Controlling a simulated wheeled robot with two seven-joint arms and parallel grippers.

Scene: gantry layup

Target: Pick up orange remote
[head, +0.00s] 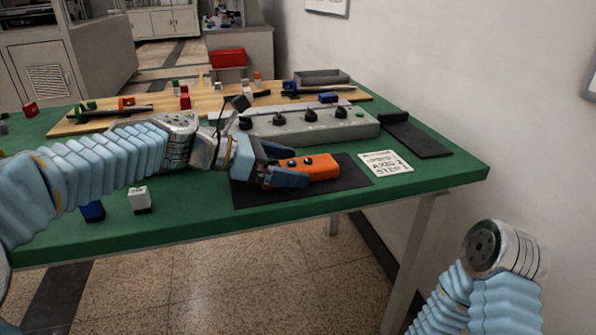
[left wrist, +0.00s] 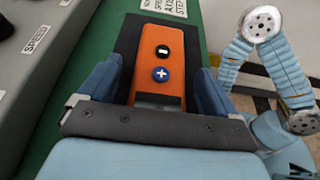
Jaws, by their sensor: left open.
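The orange remote (head: 318,167) lies on a black mat (head: 345,179) on the green table, with dark round buttons on its top. My left gripper (head: 288,166) is open, with one finger on each side of the remote's near end. In the left wrist view the remote (left wrist: 162,65) runs between the two blue fingers of the left gripper (left wrist: 163,88), with a plus and a minus button showing. Gaps show between the fingers and the remote's sides. My right arm is at the lower right of the head view; its gripper is not in view there.
A grey control box (head: 310,125) with several black knobs stands behind the mat. A printed card (head: 386,163) lies to its right. A wooden board (head: 220,100) with tools and small blocks is at the back. A white block (head: 139,198) sits near the front edge.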

